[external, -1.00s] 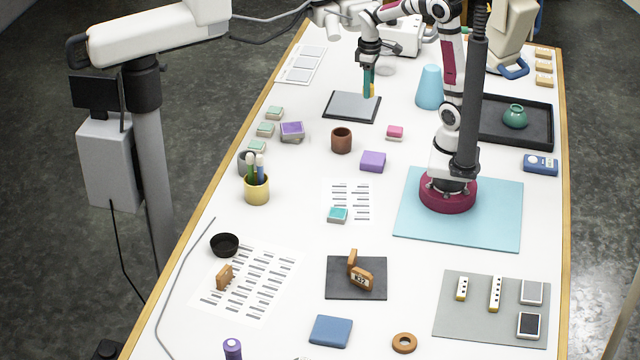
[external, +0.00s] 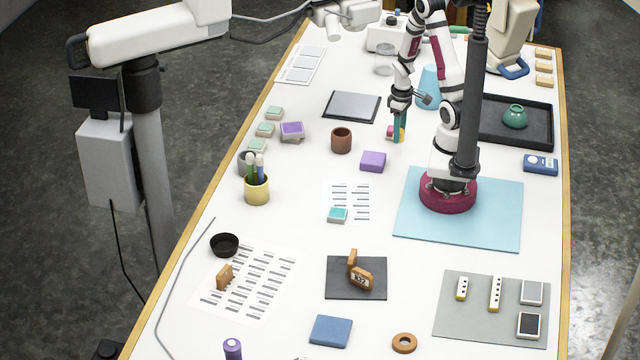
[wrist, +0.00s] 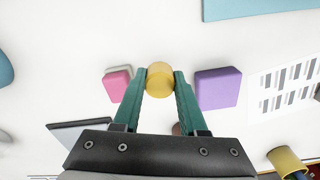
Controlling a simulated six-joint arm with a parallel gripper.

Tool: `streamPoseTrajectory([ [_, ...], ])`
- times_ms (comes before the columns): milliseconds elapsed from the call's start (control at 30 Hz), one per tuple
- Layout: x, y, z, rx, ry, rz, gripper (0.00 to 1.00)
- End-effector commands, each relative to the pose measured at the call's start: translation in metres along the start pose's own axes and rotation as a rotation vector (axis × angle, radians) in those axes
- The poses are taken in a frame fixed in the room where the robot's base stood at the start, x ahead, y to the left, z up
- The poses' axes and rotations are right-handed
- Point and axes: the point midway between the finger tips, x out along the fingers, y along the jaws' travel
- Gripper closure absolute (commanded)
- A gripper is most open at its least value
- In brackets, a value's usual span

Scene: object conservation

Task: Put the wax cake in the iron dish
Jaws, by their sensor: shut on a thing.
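My gripper (external: 399,138) has teal fingers and points down in the external view, at the far right-middle of the table. In the wrist view my gripper (wrist: 160,85) is shut on a round yellow cake, which I take as the wax cake (wrist: 160,79). The wax cake shows as a small yellow patch by the fingers in the external view (external: 402,134). The iron dish seems to be the small round black bowl (external: 224,245) at the left of the table, well apart from my gripper. Its dark inside looks empty.
A pink block (external: 390,131) and a purple block (external: 373,161) lie close to my gripper. A brown cup (external: 341,140) stands left of them. A yellow pen pot (external: 257,190) stands tall behind the black bowl. Printed sheets (external: 262,279) lie beside the bowl.

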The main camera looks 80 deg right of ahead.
Motion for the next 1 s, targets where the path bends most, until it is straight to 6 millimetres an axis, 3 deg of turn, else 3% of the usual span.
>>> streamPoseTrajectory([
  [200,0.038,-0.001,-0.002,0.001,-0.004,-0.002,1.00],
  [567,0.044,-0.001,-0.002,0.001,-0.001,0.000,1.00],
  [600,0.044,-0.001,-0.002,0.001,0.000,0.000,0.53],
  [700,0.044,-0.001,-0.002,0.001,0.000,0.000,0.35],
  [767,0.044,0.000,-0.002,0.001,0.000,0.000,0.28],
  [1000,0.043,0.000,-0.002,0.001,0.000,0.000,0.28],
])
